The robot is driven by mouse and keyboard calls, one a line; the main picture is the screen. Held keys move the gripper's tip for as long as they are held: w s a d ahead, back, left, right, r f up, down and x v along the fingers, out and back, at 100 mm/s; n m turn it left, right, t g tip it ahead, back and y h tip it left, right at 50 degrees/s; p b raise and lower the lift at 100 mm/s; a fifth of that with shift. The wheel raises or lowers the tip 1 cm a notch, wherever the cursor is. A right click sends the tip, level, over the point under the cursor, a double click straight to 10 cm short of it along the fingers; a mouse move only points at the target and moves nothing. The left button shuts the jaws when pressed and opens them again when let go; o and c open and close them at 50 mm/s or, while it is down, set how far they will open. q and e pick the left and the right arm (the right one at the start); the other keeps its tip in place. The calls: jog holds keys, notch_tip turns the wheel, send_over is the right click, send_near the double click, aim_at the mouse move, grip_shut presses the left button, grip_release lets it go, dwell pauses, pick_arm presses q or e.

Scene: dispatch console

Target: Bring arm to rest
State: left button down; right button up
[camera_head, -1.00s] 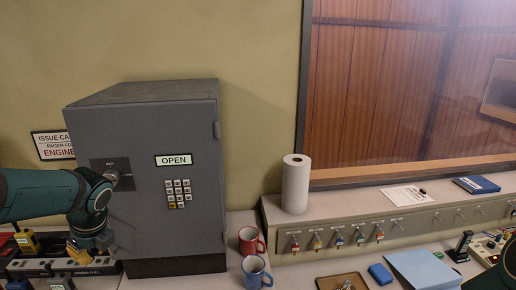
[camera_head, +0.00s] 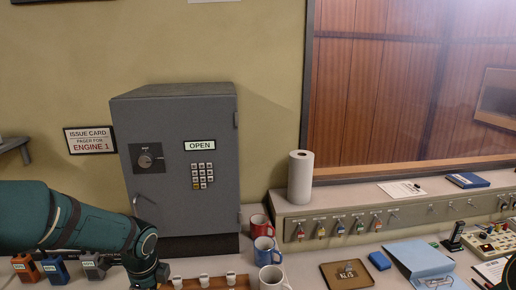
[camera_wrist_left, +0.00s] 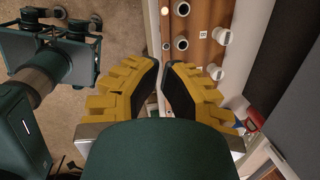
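My left arm (camera_head: 70,222) comes in from the left, low in front of the grey safe (camera_head: 185,205), with its wrist bent down at the bottom edge. Its gripper fingers are cut off in the head view. In the left wrist view my left gripper (camera_wrist_left: 163,65) has yellow fingers with dark pads, a narrow gap between them and nothing seen in the gap but the background. The fingertips are beside a wooden rack (camera_wrist_left: 203,58) with white round pieces. A dark green part of my right arm (camera_head: 509,272) shows at the right edge; its gripper is not in view.
Red (camera_head: 261,228) and blue (camera_head: 266,250) mugs and a white mug (camera_head: 272,278) stand right of the arm. Orange (camera_head: 26,266) and blue (camera_head: 55,269) pagers are at lower left. A brown tray (camera_head: 328,284) and a paper towel roll (camera_head: 300,178) are further right.

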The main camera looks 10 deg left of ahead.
pick_arm(q)
jog(key=s+d+f+n+h+b, duration=0.2)
jog(key=s+d+f+n+b, duration=0.2)
jog(key=d+f+n, duration=0.5)
jog(key=s+d+f+n+h+b, duration=0.3)
jog(key=d+f+n, duration=0.6)
jog(key=d+f, duration=0.9)
notch_tip(320, 180, down, 4)
jog(key=shift+s+d+f+t+b, duration=0.15)
jog(key=shift+s+t+b, duration=0.2)
jog(key=shift+b, duration=0.2)
pick_arm(e)
notch_tip(320, 180, down, 9)
jog(key=shift+s+a+f, duration=0.15)
jog(key=shift+s+a, duration=0.05)
jog(key=shift+s, duration=0.25)
